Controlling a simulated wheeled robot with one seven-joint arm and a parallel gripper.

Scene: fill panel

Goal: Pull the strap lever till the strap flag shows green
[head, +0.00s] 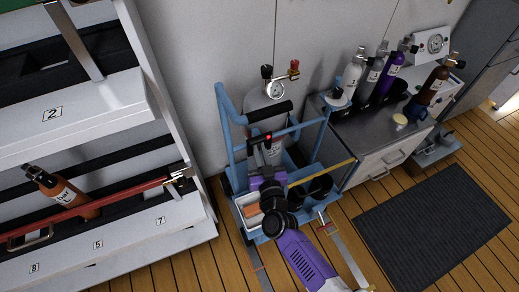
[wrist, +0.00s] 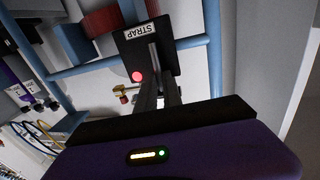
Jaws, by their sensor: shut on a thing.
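The black strap box with a white STRAP label (wrist: 137,31) is mounted on a blue cart frame (wrist: 213,60) in the wrist view. The strap flag (wrist: 137,76) on it shows red; a small red spot also shows in the head view (head: 268,137). My gripper (wrist: 160,88) is shut on the grey strap lever (wrist: 153,50) at the box; the fingers hide much of the lever. In the head view my purple and black arm reaches up to the cart from below, and the lever is too small to make out there. A grey cylinder (head: 262,100) stands upright in the cart.
Left is a shelf rack (head: 90,100) with a red bar and an orange-brown cylinder (head: 62,190). Right is a bench (head: 375,140) with several cylinders and a gauge panel (head: 432,43). A dark mat (head: 435,222) lies on the wooden floor, with free room around it.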

